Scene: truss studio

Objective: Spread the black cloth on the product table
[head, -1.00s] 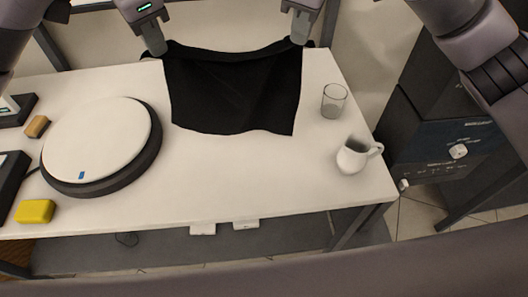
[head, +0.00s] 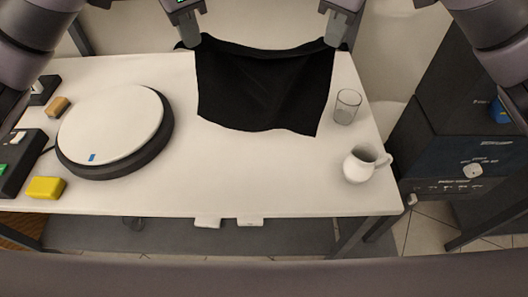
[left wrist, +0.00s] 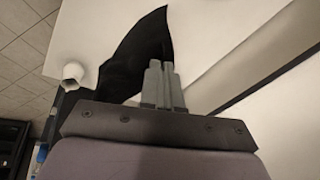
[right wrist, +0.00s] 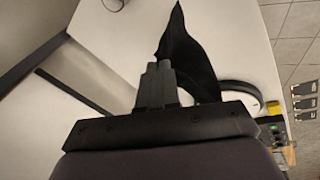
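The black cloth (head: 262,92) hangs between my two grippers over the far part of the white product table (head: 235,175). Its lower edge appears to lie on or just above the table top; I cannot tell which. My left gripper (head: 191,42) is shut on its upper left corner, and my right gripper (head: 335,42) is shut on its upper right corner. In the left wrist view the cloth (left wrist: 133,58) trails behind the closed fingers (left wrist: 158,68). In the right wrist view the cloth (right wrist: 187,58) also runs from the closed fingers (right wrist: 158,75).
A round turntable (head: 112,128) stands left of the cloth. A glass (head: 347,107) and a white pitcher (head: 364,164) stand to its right. A yellow block (head: 46,187) and a tan block (head: 58,106) lie at the left. The front middle of the table is clear.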

